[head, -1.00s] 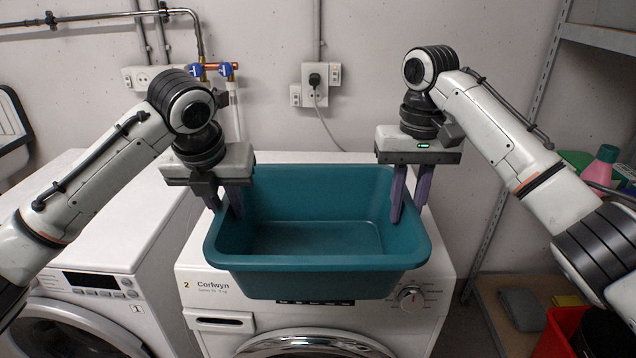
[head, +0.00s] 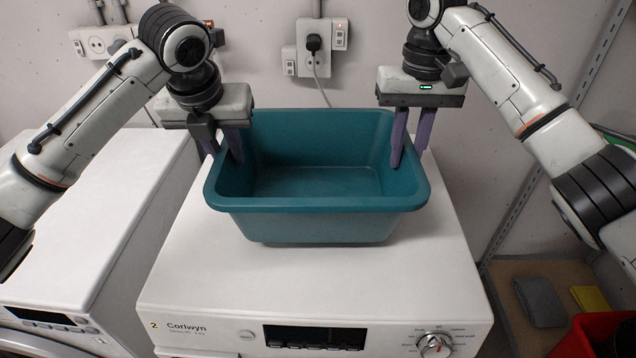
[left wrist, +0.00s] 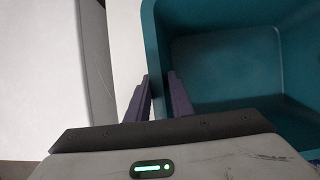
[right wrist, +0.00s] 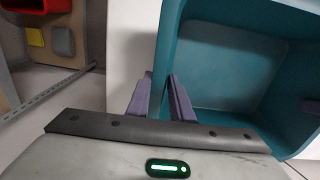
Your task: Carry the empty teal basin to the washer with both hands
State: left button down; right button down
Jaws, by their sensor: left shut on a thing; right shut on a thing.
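The teal basin (head: 318,226) is empty and level, over the top of the white washer (head: 320,275) labelled Corlwyn, number 2. I cannot tell whether its base touches the lid. My left gripper (head: 232,150) is shut on the basin's left wall, one finger inside and one outside; the left wrist view shows the wall between its fingers (left wrist: 160,98). My right gripper (head: 409,155) is shut on the right wall in the same way, seen also in the right wrist view (right wrist: 162,98). The basin's inside floor is bare.
A second white machine (head: 90,220) stands to the left, with a gap between. Wall sockets (head: 318,45) with a plug and cable are behind the basin. A metal shelf upright (head: 560,150), a grey cloth (head: 540,300) and a red container (head: 605,330) are at the right.

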pick_arm(q)
jog(key=shift+w+a, duration=0.1)
pick_arm(e)
jog(key=shift+w+d, duration=0.1)
pick_arm(q)
jog(key=shift+s+r, duration=0.15)
jog(key=shift+s, duration=0.1)
pick_arm(e)
jog(key=shift+s+r, duration=0.15)
jog(key=shift+s, duration=0.1)
